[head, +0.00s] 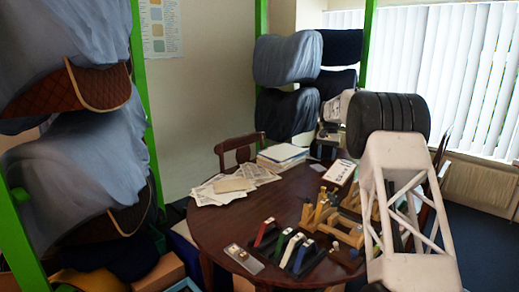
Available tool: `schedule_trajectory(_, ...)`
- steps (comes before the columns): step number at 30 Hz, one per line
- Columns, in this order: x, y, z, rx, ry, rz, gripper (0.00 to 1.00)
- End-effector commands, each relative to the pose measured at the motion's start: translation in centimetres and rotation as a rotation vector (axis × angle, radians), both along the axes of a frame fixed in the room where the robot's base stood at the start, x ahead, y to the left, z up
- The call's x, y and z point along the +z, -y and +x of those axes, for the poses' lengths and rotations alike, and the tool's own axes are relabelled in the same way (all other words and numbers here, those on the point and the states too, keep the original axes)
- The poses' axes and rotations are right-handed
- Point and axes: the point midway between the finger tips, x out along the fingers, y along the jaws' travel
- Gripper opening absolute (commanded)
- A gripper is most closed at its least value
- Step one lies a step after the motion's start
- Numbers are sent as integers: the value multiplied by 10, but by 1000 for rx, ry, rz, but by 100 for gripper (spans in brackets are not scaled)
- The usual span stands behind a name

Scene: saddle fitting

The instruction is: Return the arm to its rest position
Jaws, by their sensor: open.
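My arm rises at the right of the head view, with a white lattice link and a black ribbed joint in front. Beyond that joint, a pale forearm reaches back to the left. My gripper (328,147) hangs at its far end, above the back of the round wooden table (212,236). It looks small and partly dark against the covered shapes behind it. I see nothing held in it. The fingers are too small to make out in detail.
Wooden jig pieces (345,234) and several coloured-strip tools (294,250) crowd the table's front right. Papers (220,188) and a stack of books (282,156) lie farther back. A chair (238,148) stands behind. Green-framed racks with covered saddles (85,165) flank the table. The front-left tabletop is clear.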

Motion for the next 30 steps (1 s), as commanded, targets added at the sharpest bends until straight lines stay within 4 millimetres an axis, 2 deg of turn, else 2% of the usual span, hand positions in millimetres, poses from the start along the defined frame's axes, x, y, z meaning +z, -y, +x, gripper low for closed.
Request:
schedule_trajectory(3,21,-7,-22,11,20,-4,52)
schedule_trajectory(15,73,-26,-97,46,84,-18,52)
schedule_trajectory(30,119,-49,-204,93,162,-35,52)
